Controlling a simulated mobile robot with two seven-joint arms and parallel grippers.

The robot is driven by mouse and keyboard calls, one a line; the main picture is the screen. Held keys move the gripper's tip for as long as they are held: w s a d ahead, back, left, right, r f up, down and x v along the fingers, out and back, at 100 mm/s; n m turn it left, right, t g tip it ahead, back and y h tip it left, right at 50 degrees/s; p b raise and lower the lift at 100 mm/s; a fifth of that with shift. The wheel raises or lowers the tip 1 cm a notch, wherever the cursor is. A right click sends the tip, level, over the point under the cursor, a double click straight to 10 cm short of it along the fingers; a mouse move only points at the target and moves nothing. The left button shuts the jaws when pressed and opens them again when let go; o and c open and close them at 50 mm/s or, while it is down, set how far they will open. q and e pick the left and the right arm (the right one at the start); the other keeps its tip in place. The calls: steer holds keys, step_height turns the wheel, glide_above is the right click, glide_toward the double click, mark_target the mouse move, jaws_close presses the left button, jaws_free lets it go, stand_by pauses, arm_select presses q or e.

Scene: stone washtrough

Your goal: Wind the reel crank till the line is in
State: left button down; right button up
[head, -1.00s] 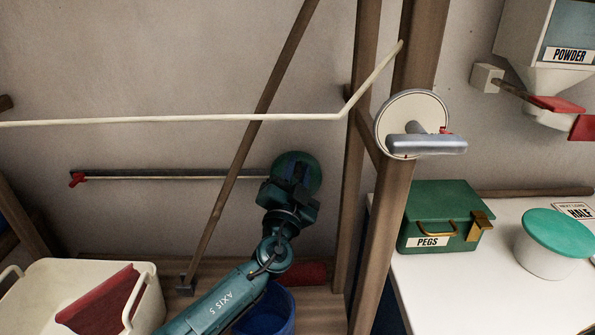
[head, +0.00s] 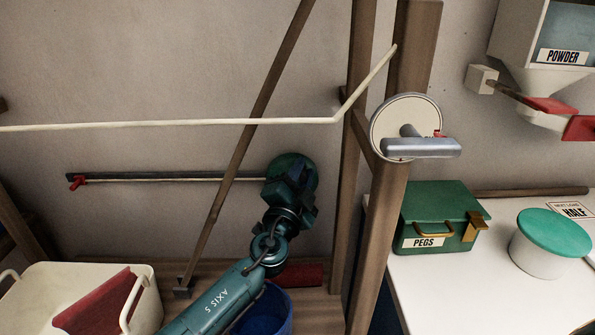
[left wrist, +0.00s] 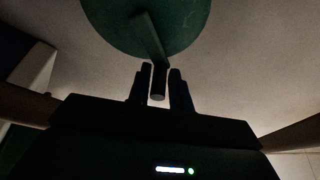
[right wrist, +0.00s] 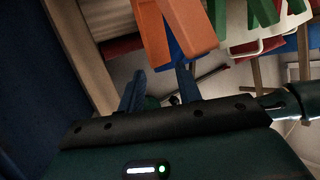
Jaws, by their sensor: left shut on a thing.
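The dark green round reel (head: 312,171) is on the wall in the head view. A pale line runs left from it along a dark bar (head: 150,177) to a red piece (head: 76,183). In the left wrist view the green disc (left wrist: 140,22) fills the top, with a crank arm (left wrist: 148,38) ending in a grip (left wrist: 158,83). My left gripper (head: 291,180) is shut on this crank grip, between its fingers in the left wrist view (left wrist: 158,86). It hides much of the reel in the head view. My right gripper (right wrist: 160,88) is open and empty.
A wooden post (head: 390,210) carries a pale disc with a grey handle (head: 420,148), right of the reel. A blue bucket (head: 268,312) and white basket (head: 140,300) stand below. A green pegs box (head: 440,212) and lidded tub (head: 540,262) sit on the table.

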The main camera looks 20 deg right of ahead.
arm_select(q)
steer(key=shift+d+m+g+p, duration=0.25)
steer(key=shift+m+p, duration=0.25)
steer(key=shift+m, duration=0.3)
steer(key=shift+s+d+f+m+g+p, duration=0.15)
steer(key=shift+f+m+g+p, duration=0.1)
steer(key=shift+m+g+p, duration=0.25)
steer(key=shift+d+f+m+p, duration=0.1)
steer(key=shift+f+m+p, duration=0.2)
steer(key=shift+m, duration=0.3)
arm_select(e)
steer(key=shift+w+a+f+g, duration=0.25)
steer(key=shift+w+a+g, duration=0.25)
steer(key=shift+a, duration=0.1)
steer(key=shift+s, duration=0.1)
arm_select(q)
steer(key=c, duration=1.4)
jaws_free()
steer(key=shift+r, duration=0.1)
